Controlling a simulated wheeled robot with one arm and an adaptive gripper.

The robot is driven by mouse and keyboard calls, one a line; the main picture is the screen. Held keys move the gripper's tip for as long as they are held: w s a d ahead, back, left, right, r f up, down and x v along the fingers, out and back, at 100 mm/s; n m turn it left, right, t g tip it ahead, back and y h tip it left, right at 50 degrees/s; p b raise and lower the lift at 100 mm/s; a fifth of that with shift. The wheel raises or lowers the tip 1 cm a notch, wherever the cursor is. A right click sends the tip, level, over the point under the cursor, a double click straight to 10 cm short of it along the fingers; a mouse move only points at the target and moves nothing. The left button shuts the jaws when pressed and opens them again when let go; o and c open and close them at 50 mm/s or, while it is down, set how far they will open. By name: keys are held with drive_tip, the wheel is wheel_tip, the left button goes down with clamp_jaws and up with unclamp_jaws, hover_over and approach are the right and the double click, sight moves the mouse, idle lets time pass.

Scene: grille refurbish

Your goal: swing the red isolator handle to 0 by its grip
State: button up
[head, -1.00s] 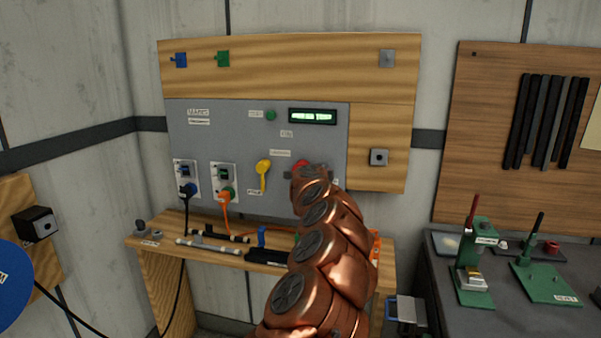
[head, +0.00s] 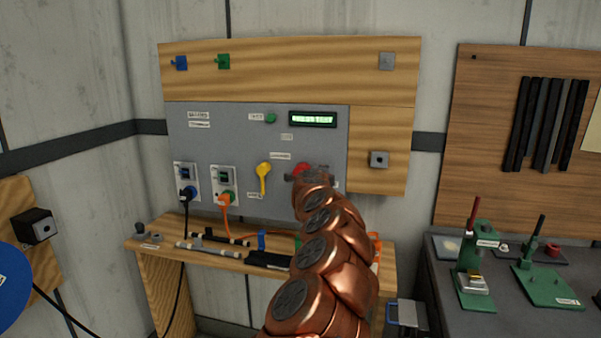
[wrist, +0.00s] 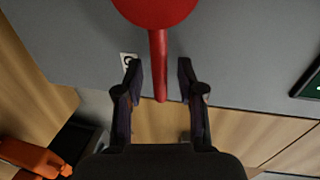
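The red isolator handle has a round hub (wrist: 155,8) at the top of the wrist view and a narrow grip (wrist: 159,70) reaching down from it. My gripper (wrist: 159,68) is open, with one dark finger on each side of the grip and a visible gap on both sides. A small white label (wrist: 128,62), seemingly marked 0, lies behind the left fingertip. In the head view, only the top of the red handle (head: 303,167) shows on the grey panel (head: 240,140); my gripper and arm hide the rest.
A yellow handle (head: 263,176) is just left of the red one. A lit display (head: 312,119) is above. A wooden shelf (head: 160,250) with rods is below.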

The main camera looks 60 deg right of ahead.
drive_tip(key=shift+a, duration=0.1)
idle(0.4)
drive_tip(key=b+v, duration=0.3)
drive_tip(key=v, duration=0.6)
idle(0.7)
